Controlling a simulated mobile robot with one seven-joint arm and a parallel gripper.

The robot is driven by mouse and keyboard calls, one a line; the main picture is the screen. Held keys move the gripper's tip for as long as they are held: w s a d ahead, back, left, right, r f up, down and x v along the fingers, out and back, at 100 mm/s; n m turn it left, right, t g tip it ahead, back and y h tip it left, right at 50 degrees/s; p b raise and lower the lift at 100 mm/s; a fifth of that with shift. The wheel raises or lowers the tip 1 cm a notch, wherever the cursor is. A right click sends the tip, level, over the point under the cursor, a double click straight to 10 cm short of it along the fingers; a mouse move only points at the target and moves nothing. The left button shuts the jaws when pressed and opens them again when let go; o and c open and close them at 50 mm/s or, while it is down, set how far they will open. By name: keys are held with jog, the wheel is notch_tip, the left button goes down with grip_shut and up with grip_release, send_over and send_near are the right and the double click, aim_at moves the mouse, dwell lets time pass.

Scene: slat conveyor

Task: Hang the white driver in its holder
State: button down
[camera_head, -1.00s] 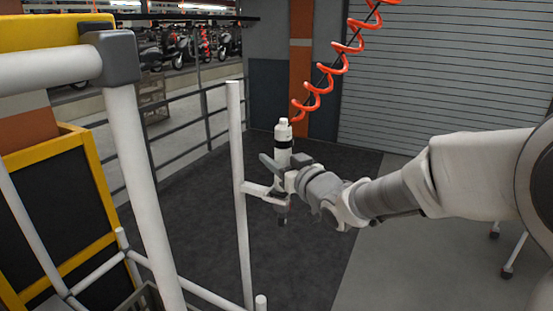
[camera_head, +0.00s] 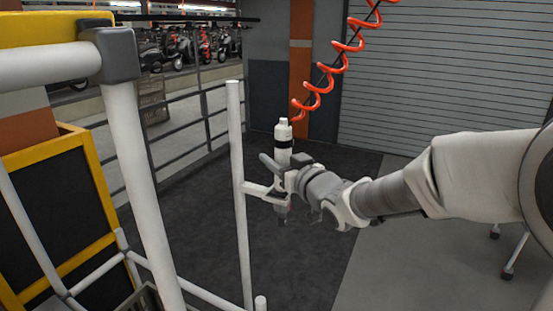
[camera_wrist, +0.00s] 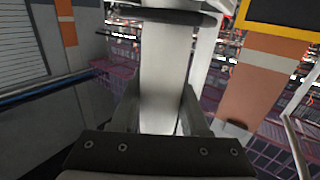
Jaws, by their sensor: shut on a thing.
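The white driver (camera_head: 283,140) stands upright with a black band near its top, in the middle of the head view. My gripper (camera_head: 284,168) is shut on its body from the right. In the wrist view the driver's white body (camera_wrist: 165,75) fills the space between my two fingers (camera_wrist: 160,112). The holder (camera_head: 257,190) is a short pale bracket on a thin white post (camera_head: 239,150). Its free end meets the driver's lower part, just below my gripper. The driver's dark lower tip shows beneath the bracket. I cannot tell whether the driver rests in the holder.
An orange coiled hose (camera_head: 330,75) hangs from above behind the driver. A white tube frame (camera_head: 140,180) and a yellow-edged black panel (camera_head: 60,200) stand at the left. A dark railing (camera_head: 185,125) runs behind. The dark mat (camera_head: 320,250) at lower right is clear.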

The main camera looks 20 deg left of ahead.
jog(key=shift+f+b, duration=0.2)
jog(key=shift+b, duration=0.1)
jog(key=c, duration=0.5)
grip_release()
jog(key=shift+o, duration=0.9)
jog(key=shift+f, duration=0.15)
jog(key=shift+d, duration=0.1)
jog(key=v, duration=1.7)
jog(key=shift+s, duration=0.15)
